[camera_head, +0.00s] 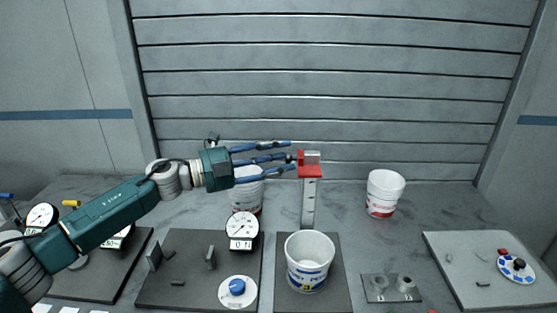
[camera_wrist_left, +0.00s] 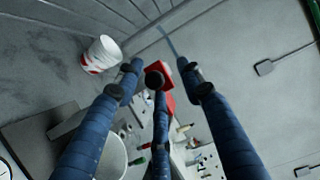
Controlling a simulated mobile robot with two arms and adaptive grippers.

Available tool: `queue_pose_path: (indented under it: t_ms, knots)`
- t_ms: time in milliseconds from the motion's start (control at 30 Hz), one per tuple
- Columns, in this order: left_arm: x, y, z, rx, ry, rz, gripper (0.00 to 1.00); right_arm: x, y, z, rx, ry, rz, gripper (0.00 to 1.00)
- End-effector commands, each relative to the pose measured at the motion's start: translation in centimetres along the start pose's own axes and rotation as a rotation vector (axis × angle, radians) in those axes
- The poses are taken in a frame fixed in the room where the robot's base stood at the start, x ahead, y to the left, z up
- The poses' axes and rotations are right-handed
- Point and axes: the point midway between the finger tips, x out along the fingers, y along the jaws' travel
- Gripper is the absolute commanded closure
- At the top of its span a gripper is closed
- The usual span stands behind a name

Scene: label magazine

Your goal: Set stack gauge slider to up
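The stack gauge is an upright grey ruled post (camera_head: 308,205) on a dark base plate, behind a white cup. Its red slider (camera_head: 311,171) sits at the top of the post. In the left wrist view the red slider (camera_wrist_left: 168,102) shows between the fingers, partly hidden by one of them. My left gripper (camera_head: 291,156) reaches in from the left at the slider's height, fingers spread and pointing right. The fingertips are close to the slider's left side; I cannot tell whether they touch. My right gripper is not in view.
A white cup (camera_head: 308,262) stands in front of the post. Another white cup (camera_head: 384,193) stands at the back right, and one (camera_head: 246,193) behind the dial gauge (camera_head: 241,226). A light panel (camera_head: 470,273) with a blue dial lies at right. A shuttered wall closes the back.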

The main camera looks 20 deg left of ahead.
Motion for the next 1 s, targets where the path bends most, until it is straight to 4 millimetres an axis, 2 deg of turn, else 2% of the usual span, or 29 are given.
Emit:
queue_pose_path:
  t_ms: [200,333,733,900,1000]
  knots:
    - [-0.1,0.4,-0.1,-0.002,0.001,0.006,0.62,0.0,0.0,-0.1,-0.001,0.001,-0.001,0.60]
    - [-1.1,0.6,0.0,-0.003,-0.001,0.008,0.62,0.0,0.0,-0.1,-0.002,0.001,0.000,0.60]
    - [-9.1,0.5,0.0,-0.003,0.000,0.010,0.62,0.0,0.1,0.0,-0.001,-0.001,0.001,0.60]
    - [-11.2,0.4,-0.1,-0.003,0.002,0.007,0.62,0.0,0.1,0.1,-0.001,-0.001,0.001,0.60]
    - [-11.7,0.3,-0.1,-0.002,0.002,0.006,0.62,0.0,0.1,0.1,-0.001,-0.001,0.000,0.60]
